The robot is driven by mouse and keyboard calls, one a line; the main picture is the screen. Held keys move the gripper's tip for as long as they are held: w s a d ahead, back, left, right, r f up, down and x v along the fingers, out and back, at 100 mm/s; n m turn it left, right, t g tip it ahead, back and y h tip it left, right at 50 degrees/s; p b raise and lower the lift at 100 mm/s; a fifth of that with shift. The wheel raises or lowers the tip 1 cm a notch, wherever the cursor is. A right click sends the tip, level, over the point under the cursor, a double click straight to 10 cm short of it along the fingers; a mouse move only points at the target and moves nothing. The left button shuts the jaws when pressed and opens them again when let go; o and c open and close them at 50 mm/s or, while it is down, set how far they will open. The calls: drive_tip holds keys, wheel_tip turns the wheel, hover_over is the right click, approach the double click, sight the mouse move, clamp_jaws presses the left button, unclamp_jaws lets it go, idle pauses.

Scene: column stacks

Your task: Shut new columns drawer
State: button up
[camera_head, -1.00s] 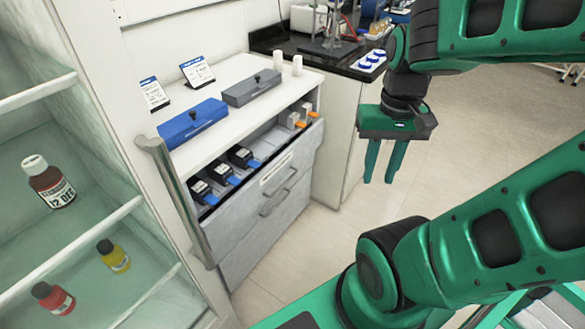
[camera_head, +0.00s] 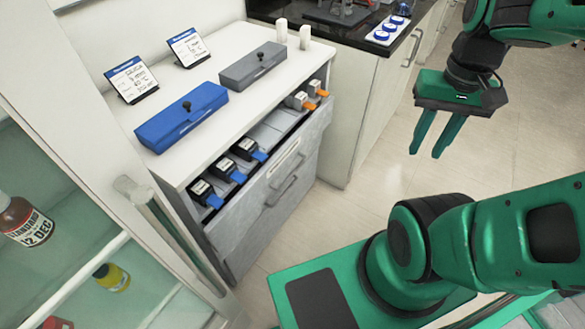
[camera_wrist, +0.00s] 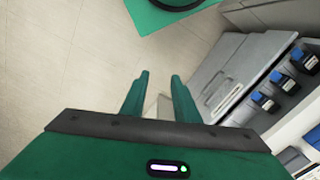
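The columns drawer (camera_head: 262,196) is the open top drawer of the white cabinet, with a grey front and a bar handle. Black items with blue tabs (camera_head: 221,170) lie in its left part and orange-tipped pieces (camera_head: 303,101) in its right part. The drawer also shows at the right of the wrist view (camera_wrist: 240,78). My gripper (camera_head: 424,155) is open and empty, fingers pointing down, to the right of the drawer and apart from it. Its two fingers also show in the wrist view (camera_wrist: 155,92) with a gap between them.
A blue box (camera_head: 182,118) and a grey box (camera_head: 252,66) sit on the cabinet top with two label cards (camera_head: 132,80). A glass-fronted cabinet with bottles (camera_head: 25,222) stands at left. A dark-topped counter (camera_head: 350,27) stands behind. Floor under my gripper is clear.

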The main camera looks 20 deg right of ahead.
drive_tip(key=w+f+m, duration=0.1)
drive_tip(key=w+f, duration=0.3)
drive_tip(key=w, duration=0.6)
drive_tip(key=m+t+y, duration=0.1)
drive_tip(key=m+t, duration=0.1)
drive_tip(key=m, duration=0.2)
approach(293, 173)
drive_tip(key=f, duration=0.2)
drive_tip(key=w+f, duration=0.1)
drive_tip(key=f, duration=0.4)
drive_tip(key=shift+w+a+f, duration=0.1)
drive_tip(key=shift+w+a, duration=0.15)
drive_tip(key=shift+a, duration=0.1)
clamp_jaws()
